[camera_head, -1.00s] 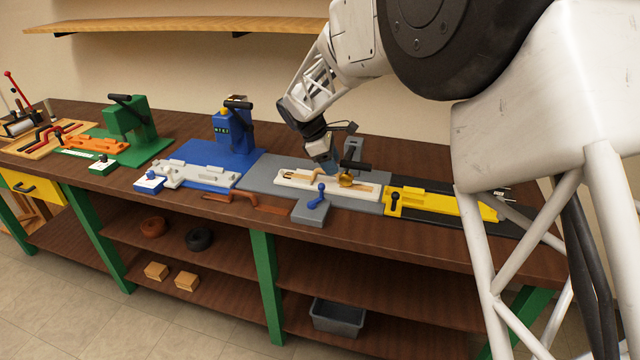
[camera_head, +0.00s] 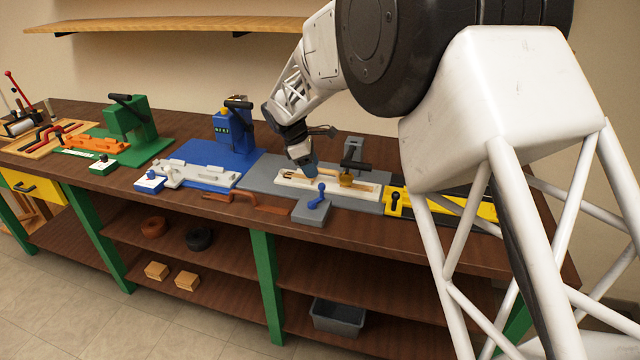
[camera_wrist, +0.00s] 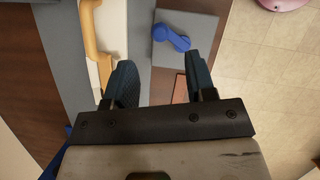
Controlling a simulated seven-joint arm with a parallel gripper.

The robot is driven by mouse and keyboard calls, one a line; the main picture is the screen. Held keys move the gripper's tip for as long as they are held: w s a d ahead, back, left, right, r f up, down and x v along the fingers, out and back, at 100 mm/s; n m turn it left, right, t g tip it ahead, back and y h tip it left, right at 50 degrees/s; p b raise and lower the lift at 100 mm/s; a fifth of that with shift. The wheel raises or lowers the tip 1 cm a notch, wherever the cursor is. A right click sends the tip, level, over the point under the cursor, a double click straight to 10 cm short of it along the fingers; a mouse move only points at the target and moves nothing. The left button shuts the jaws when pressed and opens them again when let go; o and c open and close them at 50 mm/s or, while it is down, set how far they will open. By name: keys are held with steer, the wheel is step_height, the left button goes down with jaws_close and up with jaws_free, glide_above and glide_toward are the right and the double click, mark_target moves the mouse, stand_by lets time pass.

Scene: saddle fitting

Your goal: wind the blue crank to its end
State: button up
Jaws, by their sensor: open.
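The blue crank (camera_head: 318,194) stands on a grey block at the front edge of the grey station. In the wrist view the crank (camera_wrist: 172,38) lies ahead of my gripper, beyond the fingertips and a little right of the gap's middle. My gripper (camera_head: 309,167) hangs above the white fixture, behind and left of the crank in the head view. In the wrist view my gripper (camera_wrist: 163,78) has its two blue-grey fingers apart, with nothing between them. It does not touch the crank.
A tan piece (camera_wrist: 93,40) lies in the white fixture (camera_head: 290,181), near my left finger in the wrist view. A black-handled clamp (camera_head: 352,160) stands behind it. A red-brown tool (camera_head: 240,200) lies on the bench front. The yellow station (camera_head: 480,209) is to the right.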

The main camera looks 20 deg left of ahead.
mark_target(320, 184)
steer(key=shift+x, duration=3.35)
steer(key=c, duration=0.9)
